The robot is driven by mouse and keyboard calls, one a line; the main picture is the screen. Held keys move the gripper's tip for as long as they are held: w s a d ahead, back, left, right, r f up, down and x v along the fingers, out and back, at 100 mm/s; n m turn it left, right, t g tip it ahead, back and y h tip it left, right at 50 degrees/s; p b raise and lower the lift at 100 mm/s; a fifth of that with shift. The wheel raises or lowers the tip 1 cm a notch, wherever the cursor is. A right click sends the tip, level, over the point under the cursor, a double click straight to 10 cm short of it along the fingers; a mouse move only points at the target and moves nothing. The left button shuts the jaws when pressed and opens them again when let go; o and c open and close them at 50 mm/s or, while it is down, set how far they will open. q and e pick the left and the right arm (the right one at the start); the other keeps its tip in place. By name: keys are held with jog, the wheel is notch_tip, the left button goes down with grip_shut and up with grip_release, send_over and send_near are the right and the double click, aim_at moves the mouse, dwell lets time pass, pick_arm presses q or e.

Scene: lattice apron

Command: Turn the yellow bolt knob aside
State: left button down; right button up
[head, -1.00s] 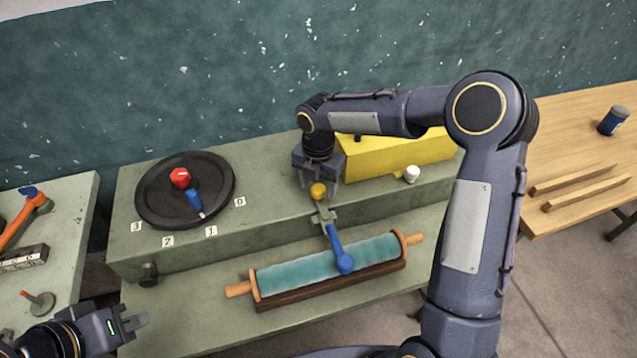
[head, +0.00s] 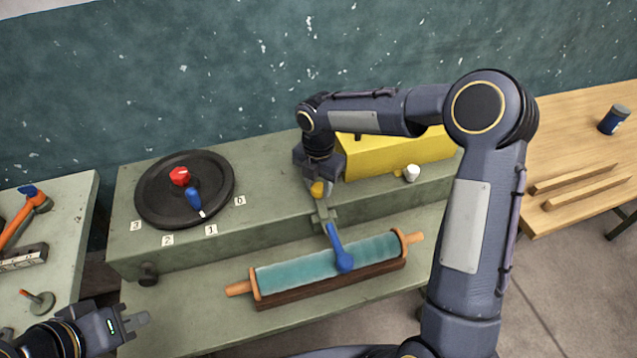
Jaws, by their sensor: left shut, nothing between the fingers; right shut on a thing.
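The yellow bolt knob (head: 317,189) sits at the front edge of the green bench top, just above a grey-green bracket (head: 325,217). My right gripper (head: 320,188) reaches down over it and is shut on the knob, its fingers partly hiding it. A blue lever (head: 338,250) with a round end hangs from the bracket in front of the teal roller (head: 300,271). My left gripper (head: 143,319) is at the lower left, shut and empty, apart from everything.
A black round plate (head: 222,171) with a red knob (head: 179,176) and blue pointer (head: 194,201) is left on the bench, beside labels 0 to 3. A yellow box (head: 420,152) and a white knob (head: 412,172) stand right of my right gripper. My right arm crosses the right side.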

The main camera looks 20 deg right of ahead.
jog(key=m, duration=0.4)
jog(key=shift+b, duration=0.35)
jog(key=m, duration=0.4)
jog(key=shift+m+b, duration=0.3)
jog(key=shift+b, duration=0.1)
jog(key=m, duration=0.3)
jog(key=shift+m, duration=0.3)
jog(key=shift+m+b, duration=0.45)
jog(key=shift+m, duration=1.55)
jog(key=shift+r, duration=0.1)
jog(key=o, duration=1)
